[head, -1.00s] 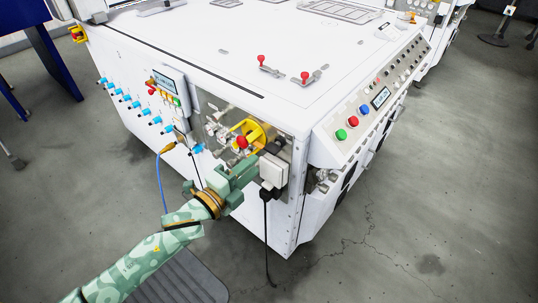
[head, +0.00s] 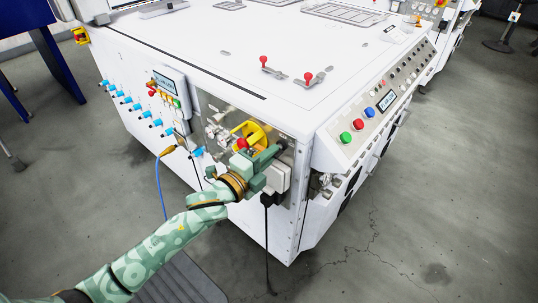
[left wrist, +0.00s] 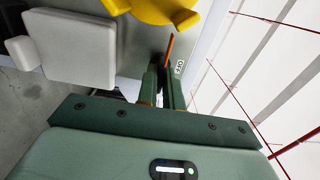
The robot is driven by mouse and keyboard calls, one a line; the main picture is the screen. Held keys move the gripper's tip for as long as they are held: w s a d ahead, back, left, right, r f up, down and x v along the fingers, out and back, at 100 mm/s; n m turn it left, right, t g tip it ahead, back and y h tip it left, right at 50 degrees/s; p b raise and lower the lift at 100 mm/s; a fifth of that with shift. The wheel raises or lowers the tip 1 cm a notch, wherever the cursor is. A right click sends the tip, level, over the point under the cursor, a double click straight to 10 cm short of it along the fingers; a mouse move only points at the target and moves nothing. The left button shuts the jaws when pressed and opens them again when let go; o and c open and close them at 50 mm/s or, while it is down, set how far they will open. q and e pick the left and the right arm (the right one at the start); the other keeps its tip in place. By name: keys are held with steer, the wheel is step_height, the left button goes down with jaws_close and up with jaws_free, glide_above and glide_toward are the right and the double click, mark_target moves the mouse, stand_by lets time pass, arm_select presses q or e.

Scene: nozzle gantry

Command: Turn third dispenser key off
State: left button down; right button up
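A thin orange-red lever (left wrist: 168,50) shows in the left wrist view, beside a small white label (left wrist: 179,68). I cannot tell whether it is the third dispenser key. My left gripper (head: 274,152) reaches to the fittings panel at the machine's near corner, covering part of it. In the left wrist view its two fingers (left wrist: 164,78) are close together with a narrow dark gap, and the lever's near end is at the fingertips. Whether they grip it is unclear. My right gripper is not in view.
A yellow guard (head: 258,131) with a red knob (head: 241,144) is close to the gripper. A pale box (head: 279,178) with a black cable is just below. Blue-tipped fittings (head: 138,106) line the machine's left side. Red levers (head: 307,77) stand on its top.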

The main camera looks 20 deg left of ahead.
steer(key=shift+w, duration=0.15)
arm_select(q)
steer(key=n+p, duration=0.2)
steer(key=shift+r+p, duration=0.25)
steer(key=shift+p, duration=0.05)
steer(key=n+p, duration=0.2)
steer(key=shift+n, duration=0.4)
steer(key=shift+f+n+p, duration=0.2)
steer(key=shift+n+p, duration=1.65)
steer(key=shift+n, duration=1.4)
steer(key=shift+f+n+p, duration=0.15)
steer(key=shift+n+p, duration=1.7)
steer(key=shift+n, duration=1.4)
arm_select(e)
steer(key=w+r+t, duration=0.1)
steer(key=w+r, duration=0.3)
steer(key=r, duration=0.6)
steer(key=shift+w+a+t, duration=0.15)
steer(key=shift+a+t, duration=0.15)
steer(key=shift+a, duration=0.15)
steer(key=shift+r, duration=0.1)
